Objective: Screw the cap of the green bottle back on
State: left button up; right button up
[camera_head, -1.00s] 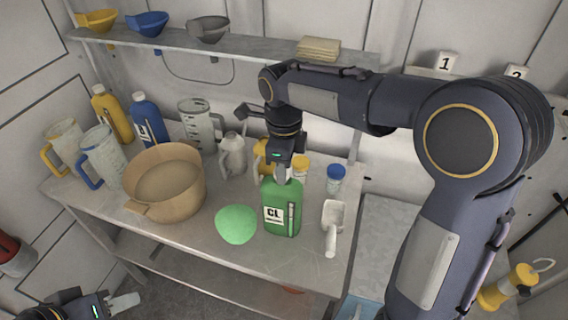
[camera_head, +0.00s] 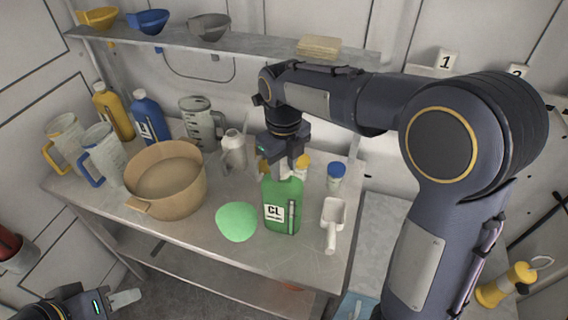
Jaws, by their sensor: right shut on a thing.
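The green bottle (camera_head: 282,205), with a white label reading CL, stands upright on the metal bench. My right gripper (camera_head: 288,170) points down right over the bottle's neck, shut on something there. The cap is hidden by the gripper's fingers, so I cannot see how it sits on the neck. My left gripper (camera_head: 126,298) is low at the bottom left, away from the bench top. Its fingers show only in part, so its opening is unclear.
A light green round thing (camera_head: 236,221) lies just left of the bottle, and a white scoop (camera_head: 333,222) just right. A blue-capped jar (camera_head: 336,176) stands behind. A tan basin (camera_head: 165,180), jugs and bottles fill the left. The bench's front strip is clear.

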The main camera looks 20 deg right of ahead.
jog(key=shift+m, duration=0.4)
jog(key=o, duration=1.3)
jog(key=shift+o, duration=0.2)
jog(key=shift+r, duration=3)
jog(key=shift+d, duration=0.1)
